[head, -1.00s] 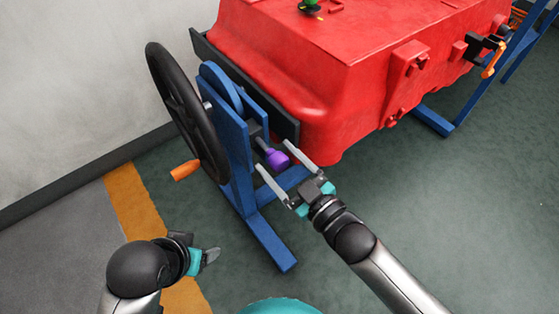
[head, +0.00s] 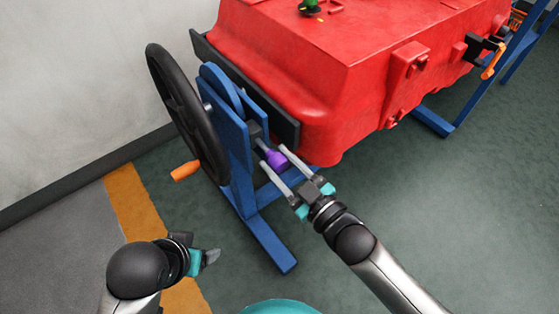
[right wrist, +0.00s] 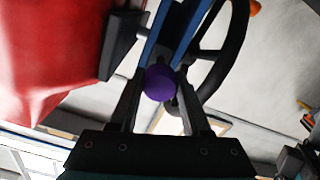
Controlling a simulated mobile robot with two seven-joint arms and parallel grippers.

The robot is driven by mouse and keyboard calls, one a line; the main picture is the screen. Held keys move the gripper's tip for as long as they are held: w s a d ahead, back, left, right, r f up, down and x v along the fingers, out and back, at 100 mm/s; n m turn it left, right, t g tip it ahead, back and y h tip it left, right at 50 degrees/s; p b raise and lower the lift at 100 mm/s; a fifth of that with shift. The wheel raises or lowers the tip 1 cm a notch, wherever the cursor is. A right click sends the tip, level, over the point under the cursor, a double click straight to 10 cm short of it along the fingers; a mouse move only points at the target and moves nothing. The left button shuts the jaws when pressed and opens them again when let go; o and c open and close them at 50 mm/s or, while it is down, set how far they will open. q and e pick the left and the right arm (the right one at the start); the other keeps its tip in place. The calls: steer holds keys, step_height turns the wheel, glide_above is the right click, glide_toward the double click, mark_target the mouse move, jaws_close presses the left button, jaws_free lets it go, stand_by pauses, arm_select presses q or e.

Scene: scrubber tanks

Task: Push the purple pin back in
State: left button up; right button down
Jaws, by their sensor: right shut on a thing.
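The purple pin (head: 277,160) sticks out from the blue stand (head: 238,150) beside the red tank (head: 330,70). Its round purple knob also shows in the right wrist view (right wrist: 160,83). My right gripper (head: 272,155) is shut on the purple pin, with one finger on each side of the knob. In the right wrist view the fingers (right wrist: 158,98) flank the knob. My left gripper (head: 210,256) is low at the left, away from the pin; whether its fingers are apart is unclear.
A black handwheel (head: 185,105) with an orange handle (head: 186,171) stands left of the blue stand. A blue foot (head: 270,243) of the stand reaches forward along the floor. The green floor (head: 460,220) at the right is clear.

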mark_target(268, 151)
stand_by(0.8)
steer(key=x, duration=0.4)
steer(key=shift+w, duration=0.1)
arm_select(q)
steer(key=shift+d, duration=0.1)
arm_select(e)
steer(key=shift+c, duration=1.8)
jaws_free()
steer(key=shift+w+a, duration=0.1)
steer(key=shift+s, duration=0.3)
arm_select(q)
step_height(268, 151, down, 10)
steer(key=s+g+p, duration=0.1)
steer(key=s+p, duration=0.1)
steer(key=p, duration=0.3)
steer(key=shift+s+a+f+g, duration=0.2)
steer(key=shift+a+f+g, duration=0.05)
steer(key=shift+g, duration=0.15)
arm_select(e)
steer(key=v, duration=1.4)
steer(key=shift+s+d, duration=0.2)
steer(key=shift+d, duration=0.15)
